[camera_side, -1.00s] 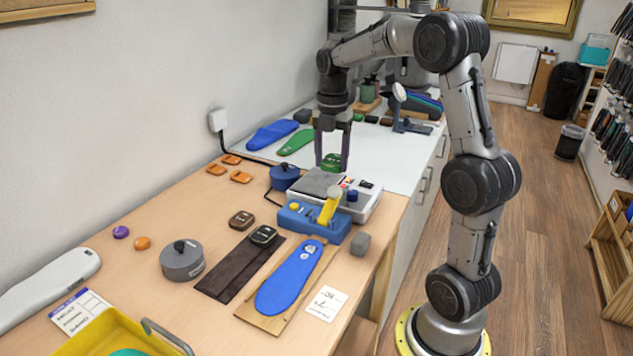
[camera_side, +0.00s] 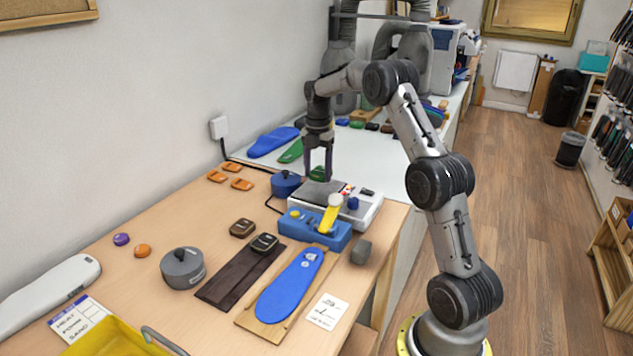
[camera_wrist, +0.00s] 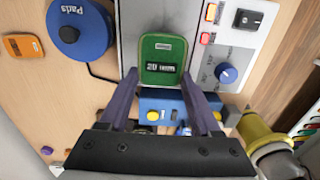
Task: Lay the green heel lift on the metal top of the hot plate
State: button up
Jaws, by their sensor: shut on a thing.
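My gripper (camera_side: 317,177) is shut on the green heel lift (camera_wrist: 162,58), which sits between the two purple fingers in the wrist view and is a small green patch in the side view (camera_side: 317,173). The hot plate (camera_side: 362,212) is a light grey box with a dark grey metal top (camera_side: 318,194). The lift is at the far part of this top, seemingly just above it. I cannot tell whether it touches. In the wrist view the lift and fingers hide part of the hot plate (camera_wrist: 240,48).
A blue round pot (camera_side: 285,184) stands close left of the hot plate. A blue block with a yellow lever (camera_side: 331,212) is just in front. A blue insole (camera_side: 290,285) on a board and a grey pot (camera_side: 183,268) lie nearer.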

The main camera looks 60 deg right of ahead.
aim_at(316, 173)
jog(key=shift+w+d+f, duration=0.15)
jog(key=shift+w+f, duration=0.1)
jog(key=shift+f, duration=1.75)
jog(key=o, duration=1.3)
jog(key=shift+f, duration=0.15)
